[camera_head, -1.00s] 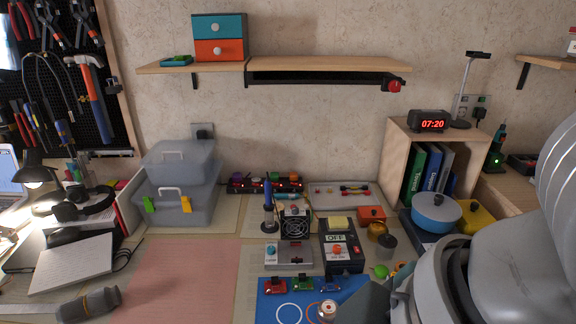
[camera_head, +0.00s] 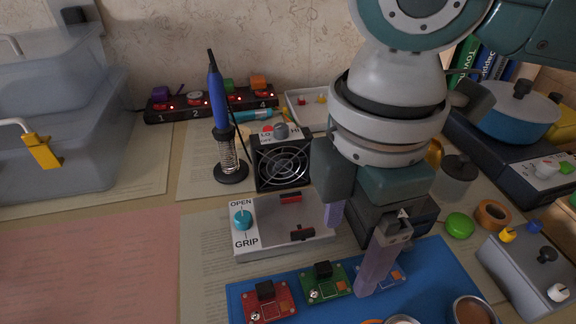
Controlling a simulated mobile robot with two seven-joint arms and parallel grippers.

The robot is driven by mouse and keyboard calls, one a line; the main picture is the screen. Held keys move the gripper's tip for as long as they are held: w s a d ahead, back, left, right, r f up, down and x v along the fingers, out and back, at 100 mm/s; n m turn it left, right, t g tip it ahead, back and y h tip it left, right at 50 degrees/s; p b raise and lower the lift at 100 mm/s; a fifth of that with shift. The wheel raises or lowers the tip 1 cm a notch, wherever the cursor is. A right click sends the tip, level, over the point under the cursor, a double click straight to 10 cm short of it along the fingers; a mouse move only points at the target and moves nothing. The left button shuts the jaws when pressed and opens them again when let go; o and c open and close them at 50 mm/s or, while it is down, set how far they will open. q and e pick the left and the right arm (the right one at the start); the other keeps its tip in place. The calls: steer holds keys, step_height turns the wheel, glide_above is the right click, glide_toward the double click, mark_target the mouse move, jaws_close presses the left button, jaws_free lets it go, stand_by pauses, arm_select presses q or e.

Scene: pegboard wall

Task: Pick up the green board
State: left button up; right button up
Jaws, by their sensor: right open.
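The green board (camera_head: 324,283) is a small circuit board with a black block on it. It lies on the blue mat (camera_head: 446,268) between a red board (camera_head: 268,303) and a blue board (camera_head: 384,275). My right gripper (camera_head: 348,259) is open and points down, just above and to the right of the green board. Its nearer finger hangs in front of the blue board and partly hides it. Nothing shows between the fingers. My left gripper is out of view.
A grey fixture marked OPEN and GRIP (camera_head: 280,226) stands just behind the boards. A fan (camera_head: 283,162) and a blue soldering iron in its stand (camera_head: 221,120) are farther back. A grey control box (camera_head: 530,275) and a cup (camera_head: 473,311) are at the right.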

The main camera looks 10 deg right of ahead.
mark_target(336, 280)
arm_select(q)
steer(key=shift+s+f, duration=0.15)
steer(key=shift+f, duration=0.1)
arm_select(e)
steer(key=shift+s+f, duration=0.1)
steer(key=shift+f, duration=0.5)
arm_select(q)
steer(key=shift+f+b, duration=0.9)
steer(key=shift+b, duration=0.1)
arm_select(e)
step_height(336, 280, down, 5)
steer(key=shift+a+f, duration=0.1)
steer(key=shift+f, duration=0.1)
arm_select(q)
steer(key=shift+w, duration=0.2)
arm_select(e)
jaws_close()
